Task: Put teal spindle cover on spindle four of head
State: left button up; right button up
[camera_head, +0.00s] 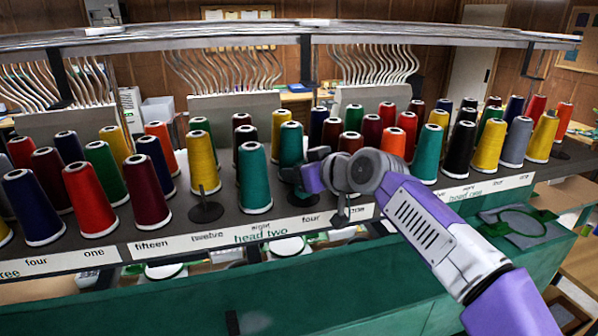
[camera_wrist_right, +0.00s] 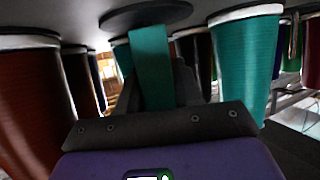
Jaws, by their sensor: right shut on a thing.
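My right gripper (camera_head: 290,176) reaches in from the right, level with the front row of cones. In the right wrist view, which is upside down, the teal cover (camera_wrist_right: 150,65) shows between the fingers, close to a dark round spindle base (camera_wrist_right: 145,16). I cannot tell whether the cover rests on that base. The label "four" (camera_head: 310,218) is just below the gripper, right of "head two" (camera_head: 260,235). My left gripper is not in view.
Another teal cone (camera_head: 252,178) stands close left of the gripper, and also shows in the wrist view (camera_wrist_right: 245,60). A yellow cone (camera_head: 203,165) and a bare dark base (camera_head: 205,212) are further left. Several cones crowd behind. A metal rail (camera_head: 250,38) runs overhead.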

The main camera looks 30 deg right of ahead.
jog(key=o, duration=1.1)
jog(key=v, duration=0.7)
jog(key=shift+s, duration=0.25)
